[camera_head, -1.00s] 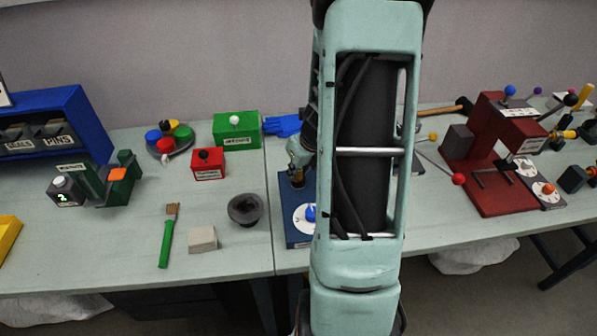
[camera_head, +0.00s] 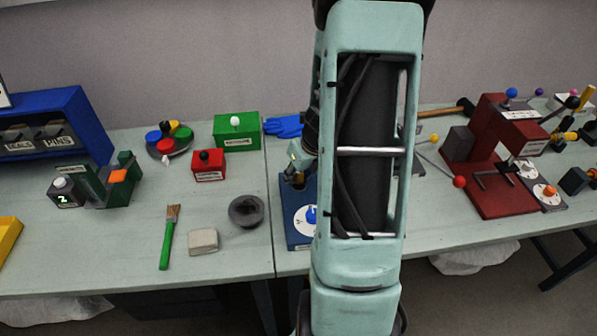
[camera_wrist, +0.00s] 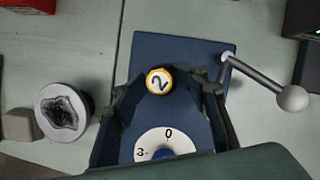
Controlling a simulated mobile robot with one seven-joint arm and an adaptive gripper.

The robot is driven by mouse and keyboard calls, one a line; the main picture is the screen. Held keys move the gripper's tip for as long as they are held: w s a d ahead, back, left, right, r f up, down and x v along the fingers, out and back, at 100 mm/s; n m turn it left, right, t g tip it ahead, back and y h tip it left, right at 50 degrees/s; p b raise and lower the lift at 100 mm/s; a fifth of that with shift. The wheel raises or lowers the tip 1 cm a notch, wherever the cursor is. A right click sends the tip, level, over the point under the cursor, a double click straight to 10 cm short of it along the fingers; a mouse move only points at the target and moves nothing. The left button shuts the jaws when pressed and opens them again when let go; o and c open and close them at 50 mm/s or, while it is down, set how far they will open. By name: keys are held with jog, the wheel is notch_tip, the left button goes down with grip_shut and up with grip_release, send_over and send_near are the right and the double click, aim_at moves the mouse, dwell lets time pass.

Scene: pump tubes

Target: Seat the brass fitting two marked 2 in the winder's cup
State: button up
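The brass fitting marked 2 (camera_wrist: 159,81) shows end-on in the wrist view, with a white face and a yellow-orange rim. It is over the blue winder (camera_wrist: 180,50), upright as far as I can tell. My gripper (camera_wrist: 172,80) is open, with its dark fingers on either side of the fitting. There is a gap on the right; the left finger is close, and I cannot tell if it touches. The winder's cup is hidden beneath the fitting, so its seating depth cannot be seen. The winder (camera_head: 303,222) is partly behind my arm in the head view.
The winder's crank with a grey ball (camera_wrist: 292,98) sticks out right. A round dark-centred dish (camera_wrist: 64,111) and a pale block (camera_wrist: 18,125) lie left. In the head view, a green-handled brush (camera_head: 168,238) and red box (camera_head: 208,165) are further left.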

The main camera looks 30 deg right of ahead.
jog(key=p+v, duration=0.3)
jog(key=v, duration=0.9)
jog(key=shift+r, duration=0.4)
jog(key=shift+w, duration=0.15)
